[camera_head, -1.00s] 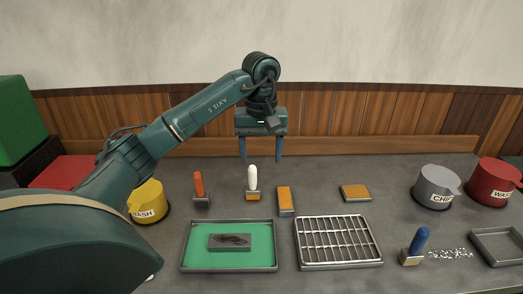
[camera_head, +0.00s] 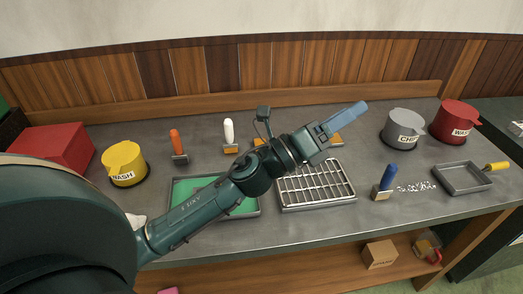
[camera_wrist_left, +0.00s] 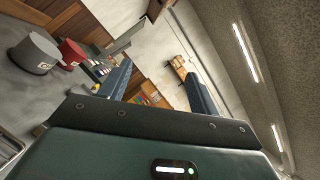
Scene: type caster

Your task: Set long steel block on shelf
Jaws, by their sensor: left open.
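No long steel block shows clearly now. A grey block lay in the green-lined tray (camera_head: 178,195) a second ago. My left arm now crosses that tray in the head view and covers its middle. My left gripper (camera_head: 350,117) is raised over the right part of the bench, pointing up and right. In the wrist view its two blue fingers (camera_wrist_left: 158,88) stand wide apart with nothing between them. A wooden lower shelf (camera_head: 325,262) runs under the bench. My right gripper is not in view.
A wire rack (camera_head: 316,186) sits right of the tray. Orange-handled (camera_head: 177,143), white-handled (camera_head: 229,132) and blue-handled (camera_head: 388,178) brushes stand on the bench. Yellow (camera_head: 124,163), grey (camera_head: 403,128) and red (camera_head: 455,120) pots stand toward the sides. A cardboard box (camera_head: 380,254) occupies the lower shelf.

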